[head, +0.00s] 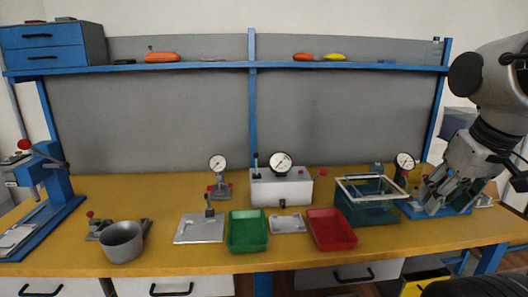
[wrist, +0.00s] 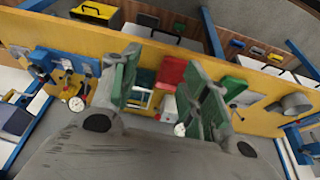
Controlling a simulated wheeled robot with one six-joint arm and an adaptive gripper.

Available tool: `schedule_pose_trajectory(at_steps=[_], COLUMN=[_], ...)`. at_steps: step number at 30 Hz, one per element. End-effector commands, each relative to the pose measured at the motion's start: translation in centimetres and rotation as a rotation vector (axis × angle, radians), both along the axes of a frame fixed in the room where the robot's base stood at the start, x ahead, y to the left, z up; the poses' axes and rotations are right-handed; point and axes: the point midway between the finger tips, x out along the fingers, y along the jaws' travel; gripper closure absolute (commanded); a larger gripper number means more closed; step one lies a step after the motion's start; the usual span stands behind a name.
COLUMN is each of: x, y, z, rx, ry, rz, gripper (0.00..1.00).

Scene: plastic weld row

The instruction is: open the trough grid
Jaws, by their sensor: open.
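My gripper (head: 448,196) is right of the trough in the head view, apart from the grid. In the wrist view my gripper (wrist: 168,95) has its green-padded fingers wide apart with nothing between them.
A red tray (head: 331,230) and a green tray (head: 248,232) stand left of the trough. A gauge (head: 404,161) stands behind the trough's right side, near my gripper. A white box with a gauge (head: 281,188) is behind the trays. The bench front edge is clear.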

Motion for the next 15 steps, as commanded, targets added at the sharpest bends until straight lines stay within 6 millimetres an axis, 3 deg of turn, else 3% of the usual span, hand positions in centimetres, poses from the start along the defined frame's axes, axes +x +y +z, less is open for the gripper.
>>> schedule_pose_trajectory(at_steps=[6, 10, 13, 15], x=[0.0, 0.5, 1.8, 3.7], y=[0.0, -0.4, -0.9, -1.4], z=[0.0, -1.4, -2.9, -4.0], rx=[0.0, 0.001, 0.005, 0.011], ry=[-0.001, 0.073, 0.168, 0.22], rz=[-0.001, -0.019, -0.043, -0.067], gripper=[0.54, 0.54, 0.54, 0.54])
